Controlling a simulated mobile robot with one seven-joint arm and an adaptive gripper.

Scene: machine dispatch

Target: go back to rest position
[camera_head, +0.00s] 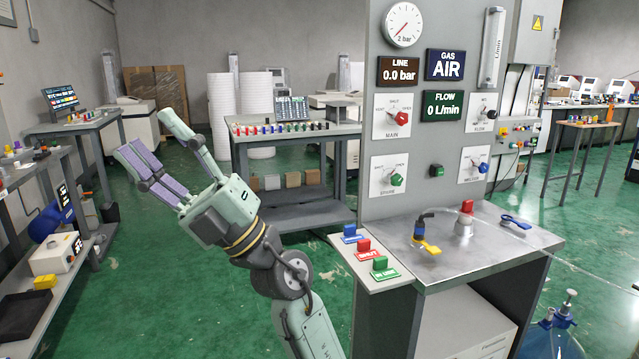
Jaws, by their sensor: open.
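My gripper (146,136) is raised in the left half of the view, pointing up and to the left. Its two fingers are spread apart with nothing between them. My arm rises from the bottom of the view, left of the gas panel (412,150). The gripper is in the air and touches nothing that I can see.
The metal bench top (470,240) below the panel holds a blue-and-yellow fitting (424,240), a red-topped piece (465,215) and a blue tool (515,222). A side shelf (345,243) carries coloured blocks. A grey cart (290,212) stands behind. Green floor (180,270) is open at left.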

